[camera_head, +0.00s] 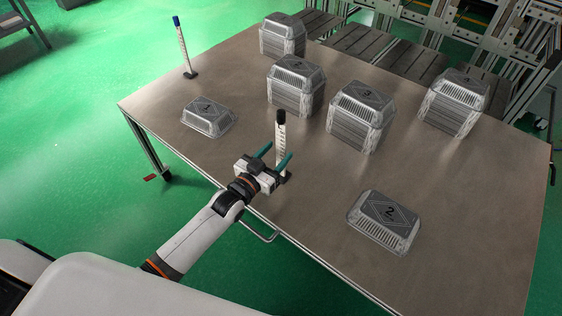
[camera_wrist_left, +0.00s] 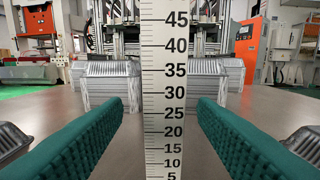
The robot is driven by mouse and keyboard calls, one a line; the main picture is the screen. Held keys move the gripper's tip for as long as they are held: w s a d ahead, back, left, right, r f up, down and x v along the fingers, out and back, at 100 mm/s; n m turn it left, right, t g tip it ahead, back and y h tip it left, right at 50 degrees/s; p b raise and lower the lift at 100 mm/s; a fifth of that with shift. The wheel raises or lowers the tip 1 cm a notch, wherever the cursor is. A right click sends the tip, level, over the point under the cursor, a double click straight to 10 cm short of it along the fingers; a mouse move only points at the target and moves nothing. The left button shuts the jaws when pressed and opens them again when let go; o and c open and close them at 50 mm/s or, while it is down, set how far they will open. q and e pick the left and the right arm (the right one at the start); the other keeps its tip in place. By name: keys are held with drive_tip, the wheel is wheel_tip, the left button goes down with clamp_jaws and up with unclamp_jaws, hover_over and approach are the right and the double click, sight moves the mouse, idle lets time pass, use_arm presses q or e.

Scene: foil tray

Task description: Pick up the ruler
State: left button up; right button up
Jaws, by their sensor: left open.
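A white ruler with a black top (camera_head: 281,135) stands upright near the front edge of the table. In the left wrist view the ruler (camera_wrist_left: 165,90) shows its black numbers and stands between the two fingers. My left gripper (camera_head: 273,157) is open, with its green fingers one on each side of the ruler. In the left wrist view the gripper (camera_wrist_left: 162,130) shows a gap between each finger and the ruler. A second white ruler with a blue top (camera_head: 182,48) stands upright on a dark base at the table's far left corner. My right gripper is not in view.
The table (camera_head: 290,235) carries tall foil tray stacks at the back, including one marked 3 (camera_head: 361,117). A low foil tray (camera_head: 208,117) lies left of the near ruler and another, marked 2 (camera_head: 384,222), lies right of it. The front right tabletop is clear.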

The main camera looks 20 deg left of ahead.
sight(280, 152)
use_arm(q)
drive_tip(key=x, duration=0.4)
drive_tip(key=shift+d+f, duration=0.15)
drive_tip(key=shift+f, duration=0.05)
drive_tip(key=c, duration=1.1)
drive_tip(key=shift+r, duration=0.1)
clamp_jaws()
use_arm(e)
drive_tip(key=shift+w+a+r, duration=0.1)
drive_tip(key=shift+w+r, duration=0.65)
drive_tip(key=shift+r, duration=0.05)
